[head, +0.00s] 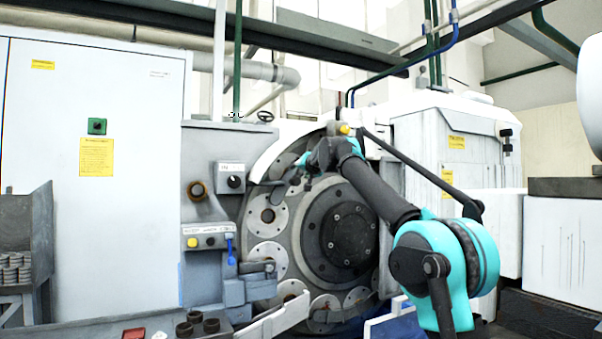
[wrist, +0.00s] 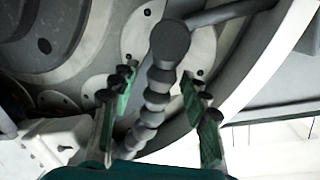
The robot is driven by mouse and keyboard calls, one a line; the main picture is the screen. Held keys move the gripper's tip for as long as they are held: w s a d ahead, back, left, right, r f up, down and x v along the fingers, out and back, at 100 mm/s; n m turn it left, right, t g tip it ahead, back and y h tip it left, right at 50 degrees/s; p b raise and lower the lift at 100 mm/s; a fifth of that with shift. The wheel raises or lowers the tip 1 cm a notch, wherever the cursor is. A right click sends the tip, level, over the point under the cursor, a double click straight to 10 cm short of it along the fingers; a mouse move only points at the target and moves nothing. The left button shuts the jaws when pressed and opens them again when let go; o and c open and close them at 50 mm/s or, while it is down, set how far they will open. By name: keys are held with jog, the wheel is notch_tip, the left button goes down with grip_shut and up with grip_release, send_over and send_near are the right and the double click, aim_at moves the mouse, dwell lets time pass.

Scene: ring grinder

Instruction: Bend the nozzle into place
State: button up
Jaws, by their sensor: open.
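The nozzle (wrist: 156,98) is a dark grey segmented, bendable hose with a round, thicker end, in the middle of the wrist view. A grey rod or pipe runs from near its thick end to the upper right. My gripper (wrist: 158,80) is open, with one green-and-black finger on each side of the nozzle. Gaps show between the fingers and the nozzle, so I see no grip on it. In the head view my gripper (head: 297,172) is at the upper left of the grinder's ring. The nozzle is too small and dark there to make out clearly.
The big ring wheel (head: 268,253) carries several round plates around a dark hub (head: 349,234). A white curved guard (head: 277,150) arches over its upper left. A control box with a knob (head: 234,181) stands left of the ring. Black cups (head: 210,325) stand at the front.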

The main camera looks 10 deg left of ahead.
jog(key=v, duration=1.2)
dwell(0.5)
jog(key=s+d+f+g+h, duration=0.1)
jog(key=s+d+f+g, duration=0.3)
jog(key=f, duration=0.9)
jog(key=s+d+f+n+h, duration=0.1)
jog(key=s+d+f, duration=0.35)
jog(key=f, duration=0.85)
jog(key=s+d+f+g+h, duration=0.1)
jog(key=s+d+f+h, duration=0.1)
jog(key=d+f, duration=0.8)
jog(key=s+d+f+g+h, duration=0.1)
jog(key=s+d+f+g, duration=0.2)
jog(key=s+f, duration=1.1)
jog(key=s+d+f+g+h, duration=0.2)
jog(key=s+d+f, duration=0.5)
jog(key=s+f, duration=0.8)
notch_tip(320, 180, down, 3)
jog(key=shift+s+d+f+g, duration=0.15)
jog(key=shift+d+g, duration=0.1)
jog(key=shift+g, duration=0.15)
